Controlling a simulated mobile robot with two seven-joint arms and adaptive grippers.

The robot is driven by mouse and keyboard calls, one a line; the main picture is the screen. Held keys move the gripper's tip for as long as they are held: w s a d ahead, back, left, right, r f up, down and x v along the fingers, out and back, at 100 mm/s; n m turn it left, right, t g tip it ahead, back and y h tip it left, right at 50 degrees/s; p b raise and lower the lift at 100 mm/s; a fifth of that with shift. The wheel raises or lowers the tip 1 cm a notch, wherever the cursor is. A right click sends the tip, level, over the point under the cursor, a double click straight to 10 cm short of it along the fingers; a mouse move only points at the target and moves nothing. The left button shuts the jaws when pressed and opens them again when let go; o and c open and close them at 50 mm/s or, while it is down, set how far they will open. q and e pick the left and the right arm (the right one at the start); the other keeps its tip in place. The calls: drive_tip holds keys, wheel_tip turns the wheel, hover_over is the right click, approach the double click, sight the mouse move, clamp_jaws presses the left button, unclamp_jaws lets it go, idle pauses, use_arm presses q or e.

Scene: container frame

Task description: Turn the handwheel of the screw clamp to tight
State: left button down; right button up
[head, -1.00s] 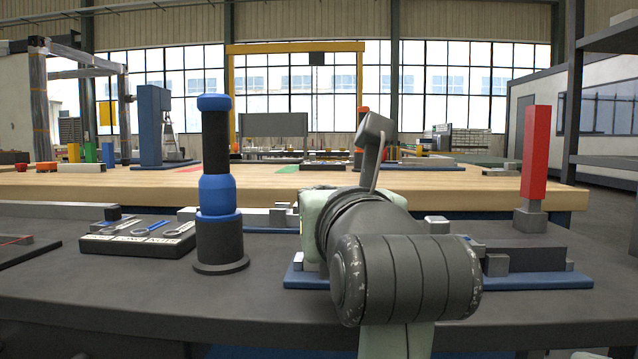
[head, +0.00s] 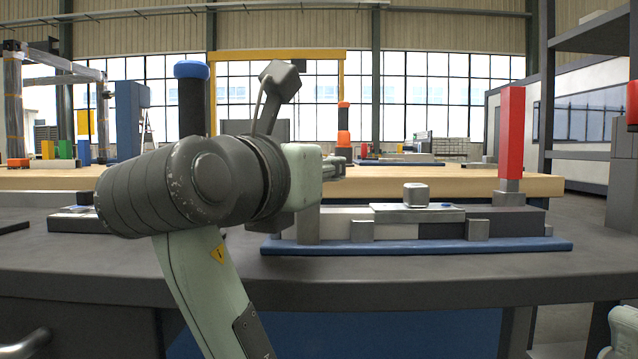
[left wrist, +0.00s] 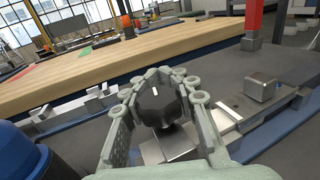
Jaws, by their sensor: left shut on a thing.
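The handwheel (left wrist: 160,104) is a dark faceted knob with a small white mark on its top, seen in the left wrist view. My left gripper (left wrist: 163,82) is shut on it, with its pale green jointed fingers on both sides. The screw clamp (head: 362,231) has grey metal blocks and bars on a blue base plate (head: 420,246); they also show in part in the left wrist view. In the head view my left arm hides the handwheel and most of the gripper.
A red post (head: 510,135) stands behind the clamp's right end. A dark column with a blue cap (head: 190,70) stands behind my left arm; its blue part (left wrist: 20,155) is close left of the gripper. The grey bench top (head: 420,280) is clear in front.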

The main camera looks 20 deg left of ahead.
use_arm(q)
drive_tip(key=shift+f, duration=0.1)
idle(0.4)
drive_tip(key=c, duration=1.2)
unclamp_jaws()
drive_tip(key=shift+o, duration=0.4)
